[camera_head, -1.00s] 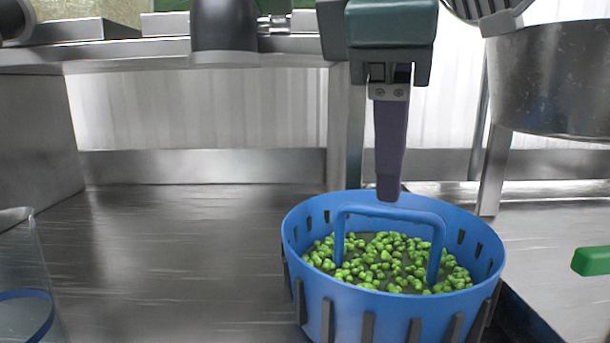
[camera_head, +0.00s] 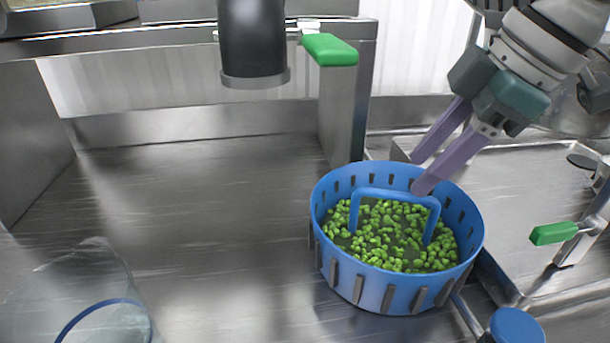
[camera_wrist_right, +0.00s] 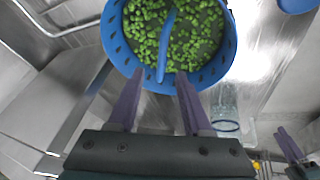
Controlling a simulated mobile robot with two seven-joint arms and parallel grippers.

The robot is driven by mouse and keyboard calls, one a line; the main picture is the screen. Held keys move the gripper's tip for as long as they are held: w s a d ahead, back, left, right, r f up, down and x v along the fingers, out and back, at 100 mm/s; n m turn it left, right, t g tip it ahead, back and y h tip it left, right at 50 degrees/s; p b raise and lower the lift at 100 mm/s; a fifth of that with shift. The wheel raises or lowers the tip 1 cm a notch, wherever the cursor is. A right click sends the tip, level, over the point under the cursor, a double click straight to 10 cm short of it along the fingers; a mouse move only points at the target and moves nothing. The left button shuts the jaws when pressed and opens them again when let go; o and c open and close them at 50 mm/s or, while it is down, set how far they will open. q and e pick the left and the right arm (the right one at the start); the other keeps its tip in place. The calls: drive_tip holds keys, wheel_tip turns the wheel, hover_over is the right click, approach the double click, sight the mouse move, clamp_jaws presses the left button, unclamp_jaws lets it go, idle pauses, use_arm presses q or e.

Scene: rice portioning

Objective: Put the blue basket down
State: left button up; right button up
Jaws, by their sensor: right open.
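The blue basket (camera_head: 340,268) holds green peas (camera_head: 385,240) and has a blue arched handle (camera_head: 395,193). It looks upright and appears to rest on the metal counter, though its underside is hidden. My right gripper (camera_head: 418,172) is open, with its purple fingers apart at the basket's back right rim, close to the handle. In the right wrist view the open fingers (camera_wrist_right: 158,74) are near the basket rim (camera_wrist_right: 113,45), with nothing held between them. My left gripper (camera_wrist_right: 290,145) shows only small at the lower right of that view; its jaw state is unclear.
The counter (camera_head: 190,220) left of the basket is clear. A clear container with a blue band (camera_head: 95,300) stands front left. A green-handled lever (camera_head: 553,234) and a blue round object (camera_head: 516,326) are at right. A dark cylinder (camera_head: 252,45) hangs above.

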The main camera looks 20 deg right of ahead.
sight(400, 193)
drive_tip(key=x, duration=0.6)
drive_tip(key=shift+a+f, duration=0.1)
drive_tip(key=shift+f, duration=0.35)
drive_tip(key=shift+f, duration=0.25)
drive_tip(key=shift+c, duration=0.3)
clamp_jaws()
idle(1.1)
drive_tip(key=shift+r, duration=0.1)
